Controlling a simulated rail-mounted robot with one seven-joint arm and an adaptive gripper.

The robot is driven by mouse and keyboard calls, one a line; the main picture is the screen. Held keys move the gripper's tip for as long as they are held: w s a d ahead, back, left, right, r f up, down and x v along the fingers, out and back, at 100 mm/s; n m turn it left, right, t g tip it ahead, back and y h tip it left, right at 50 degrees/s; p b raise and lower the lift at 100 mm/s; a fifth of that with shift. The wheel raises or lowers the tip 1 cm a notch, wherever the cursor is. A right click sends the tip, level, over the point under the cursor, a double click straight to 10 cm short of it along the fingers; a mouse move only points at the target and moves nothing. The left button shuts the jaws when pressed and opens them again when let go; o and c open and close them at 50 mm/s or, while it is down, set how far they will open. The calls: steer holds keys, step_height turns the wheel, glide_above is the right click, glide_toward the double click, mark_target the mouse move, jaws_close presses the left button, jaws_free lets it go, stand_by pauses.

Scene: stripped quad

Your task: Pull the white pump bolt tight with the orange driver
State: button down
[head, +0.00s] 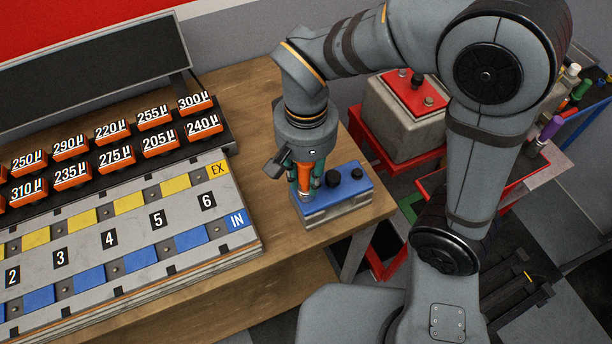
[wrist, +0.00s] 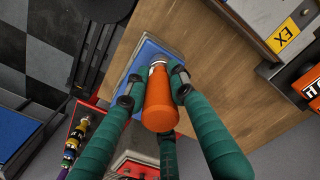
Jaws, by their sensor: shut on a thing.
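My gripper (head: 305,182) points down and is shut on the orange driver (head: 304,174). In the wrist view, the green fingers of my gripper (wrist: 152,90) close around the orange driver (wrist: 160,105). A blue-topped block (head: 350,190) with black knobs stands near the bench's right end. The driver's lower end is at the left part of this block. The wrist view shows the blue top (wrist: 138,65) beneath it, with a pale metallic part (wrist: 158,62) at the driver's far end. I cannot tell whether that is the white bolt or part of the driver, or whether they touch.
The wooden bench (head: 262,205) is bare around the block. A numbered rack (head: 130,235) with yellow and blue strips lies to the left, with orange labelled pieces (head: 115,155) behind it. A red-topped grey unit (head: 395,120) and coloured-handled tools (head: 550,127) stand at the right.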

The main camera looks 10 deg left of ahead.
steer(key=shift+m, duration=0.4)
steer(key=shift+m+b, duration=0.65)
steer(key=shift+m, duration=0.45)
steer(key=shift+r, duration=0.15)
